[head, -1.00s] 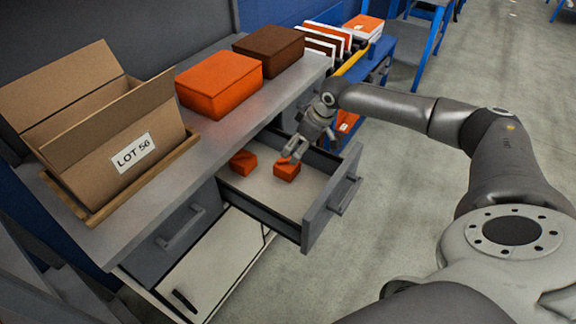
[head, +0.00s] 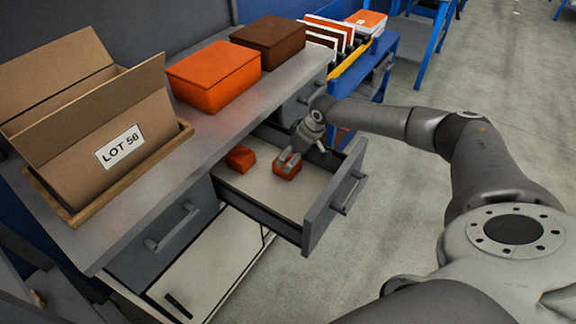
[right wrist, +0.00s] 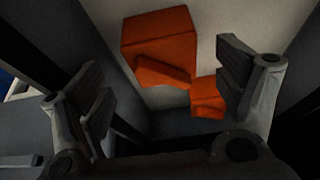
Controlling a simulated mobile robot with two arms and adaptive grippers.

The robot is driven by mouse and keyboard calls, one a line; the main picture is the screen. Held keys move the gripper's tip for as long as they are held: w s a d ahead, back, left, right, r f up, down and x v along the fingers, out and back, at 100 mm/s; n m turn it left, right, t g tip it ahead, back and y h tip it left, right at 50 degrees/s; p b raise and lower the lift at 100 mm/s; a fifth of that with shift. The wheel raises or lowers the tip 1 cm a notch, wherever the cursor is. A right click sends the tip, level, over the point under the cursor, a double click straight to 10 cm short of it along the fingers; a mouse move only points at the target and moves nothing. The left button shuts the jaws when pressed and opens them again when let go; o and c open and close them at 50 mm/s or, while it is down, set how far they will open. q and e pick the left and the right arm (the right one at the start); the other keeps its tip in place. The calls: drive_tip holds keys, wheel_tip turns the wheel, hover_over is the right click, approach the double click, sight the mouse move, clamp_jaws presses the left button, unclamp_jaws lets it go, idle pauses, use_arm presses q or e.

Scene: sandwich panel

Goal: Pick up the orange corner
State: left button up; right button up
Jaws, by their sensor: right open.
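Two small orange corners lie in the open drawer, one on the left (head: 241,158) and one on the right (head: 286,173). My right gripper (head: 289,160) is open, with its fingers down at the right-hand corner. In the right wrist view, orange shapes show between and beyond the open fingers, a larger one (right wrist: 160,40) and a smaller one (right wrist: 207,99). I cannot tell whether the fingers touch the corner. My left gripper is not in view.
The drawer (head: 262,205) has a grey front panel and side walls around my gripper. On the worktop above stand a LOT 56 cardboard box (head: 100,140), an orange box (head: 213,77) and a brown box (head: 268,44). A blue rack (head: 375,70) stands behind.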

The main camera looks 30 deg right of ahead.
sight(298, 167)
drive_tip(key=shift+x, duration=2)
drive_tip(key=shift+s, duration=0.1)
drive_tip(key=shift+c, duration=0.5)
drive_tip(key=c, duration=1)
drive_tip(key=shift+r, duration=0.15)
